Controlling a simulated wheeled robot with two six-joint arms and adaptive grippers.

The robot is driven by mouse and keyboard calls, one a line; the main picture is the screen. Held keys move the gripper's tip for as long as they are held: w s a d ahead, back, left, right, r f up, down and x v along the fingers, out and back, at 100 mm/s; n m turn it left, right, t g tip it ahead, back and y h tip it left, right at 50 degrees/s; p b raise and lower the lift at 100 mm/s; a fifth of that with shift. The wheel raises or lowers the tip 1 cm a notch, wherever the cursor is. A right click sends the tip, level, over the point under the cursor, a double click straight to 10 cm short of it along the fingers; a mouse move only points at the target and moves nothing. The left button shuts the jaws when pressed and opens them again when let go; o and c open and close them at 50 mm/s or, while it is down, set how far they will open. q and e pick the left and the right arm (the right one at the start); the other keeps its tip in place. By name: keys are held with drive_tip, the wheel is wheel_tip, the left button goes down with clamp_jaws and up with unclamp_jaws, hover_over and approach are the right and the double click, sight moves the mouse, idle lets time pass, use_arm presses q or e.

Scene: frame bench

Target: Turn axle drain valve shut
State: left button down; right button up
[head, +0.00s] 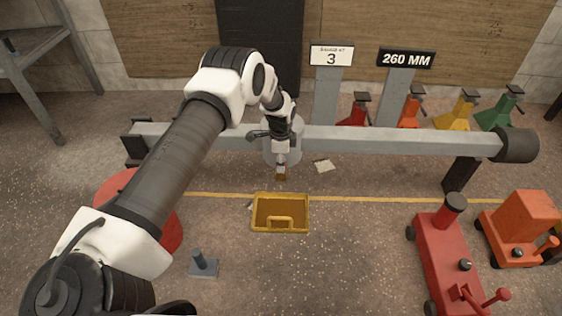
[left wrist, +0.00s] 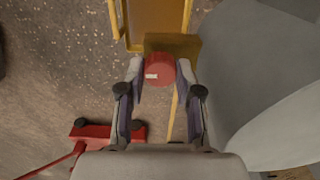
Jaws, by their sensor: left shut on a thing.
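The axle drain valve shows in the left wrist view as a round red knob (left wrist: 160,70) with a small white mark, in front of a brass-coloured block (left wrist: 172,43). My left gripper (head: 281,168) is at the valve. In the left wrist view its fingers (left wrist: 161,72) stand on both sides of the red knob and are shut on it. My right gripper is not in view.
A yellow tray (head: 257,214) lies on the floor just below the valve. The long grey axle beam (head: 400,141) runs across behind. A red jack (head: 440,250) and an orange machine (head: 525,225) stand at the right; a red round thing (head: 172,232) is at the left.

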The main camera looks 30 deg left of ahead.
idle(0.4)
use_arm(q)
drive_tip(key=c, duration=0.8)
unclamp_jaws()
drive_tip(key=shift+o, duration=0.2)
